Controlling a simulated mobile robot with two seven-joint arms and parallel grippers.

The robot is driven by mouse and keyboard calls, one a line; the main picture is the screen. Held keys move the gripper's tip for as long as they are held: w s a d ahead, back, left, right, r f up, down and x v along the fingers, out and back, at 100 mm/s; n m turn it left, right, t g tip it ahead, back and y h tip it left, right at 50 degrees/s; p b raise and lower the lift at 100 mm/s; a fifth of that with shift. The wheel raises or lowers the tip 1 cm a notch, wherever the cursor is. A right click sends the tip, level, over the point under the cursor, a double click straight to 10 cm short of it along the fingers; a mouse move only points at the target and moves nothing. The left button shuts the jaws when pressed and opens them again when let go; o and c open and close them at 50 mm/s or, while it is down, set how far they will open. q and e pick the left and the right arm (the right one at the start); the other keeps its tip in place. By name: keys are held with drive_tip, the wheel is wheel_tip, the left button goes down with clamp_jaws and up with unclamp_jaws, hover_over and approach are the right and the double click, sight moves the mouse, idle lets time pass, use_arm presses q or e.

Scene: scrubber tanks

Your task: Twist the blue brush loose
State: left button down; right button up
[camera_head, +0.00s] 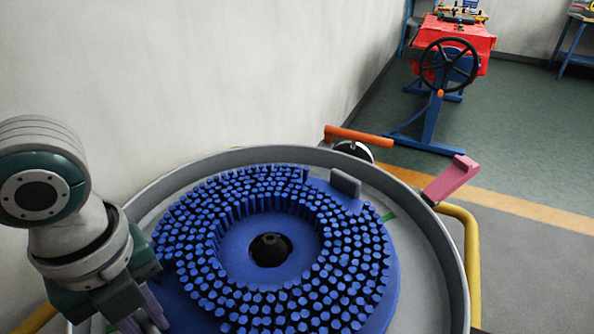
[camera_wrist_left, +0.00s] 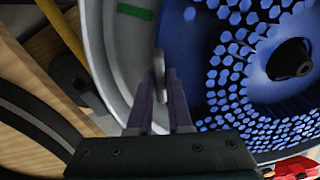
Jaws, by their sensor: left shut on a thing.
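The blue brush (camera_head: 240,232) lies bristles-up inside the round grey tank (camera_head: 457,290). It is a disc with rings of blue bristles and a dark hub in its central hole. A grey upright tab (camera_head: 345,183) stands on its far edge. My left gripper (camera_head: 146,322) reaches down at the brush's near left edge, its fingertips partly cut off. In the left wrist view, its purple fingers (camera_wrist_left: 160,78) are shut on another grey tab (camera_wrist_left: 159,60) at the brush's rim. Bristles of the brush (camera_wrist_left: 228,75) show beside them. My right gripper is not in view.
An orange handle (camera_head: 358,136), a pink lever (camera_head: 452,179) and a yellow rail (camera_head: 470,250) are on the tank's outside. A pale wall (camera_head: 180,80) stands close on the left. A red machine with a black wheel (camera_head: 447,63) is farther back.

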use_arm(q)
drive_tip(key=shift+d, duration=0.1)
drive_tip(key=shift+s+d+r+p, duration=0.1)
drive_tip(key=shift+s+d+p, duration=0.1)
drive_tip(key=shift+p, duration=0.2)
drive_tip(key=shift+s+d+n+p, duration=0.65)
drive_tip(key=shift+d+n+p, duration=0.25)
drive_tip(key=shift+d, duration=0.05)
drive_tip(key=shift+d, duration=0.1)
drive_tip(key=shift+s+d+n+p, duration=0.35)
drive_tip(key=shift+d+n+p, duration=0.15)
drive_tip(key=shift+d+p, duration=0.1)
drive_tip(key=c, duration=0.8)
unclamp_jaws()
drive_tip(key=shift+o, duration=0.2)
drive_tip(key=shift+s+a+f, duration=0.15)
drive_tip(key=shift+s+f, duration=0.05)
wheel_tip(320, 180, up, 10)
drive_tip(key=p, duration=0.2)
drive_tip(key=shift+w, duration=0.2)
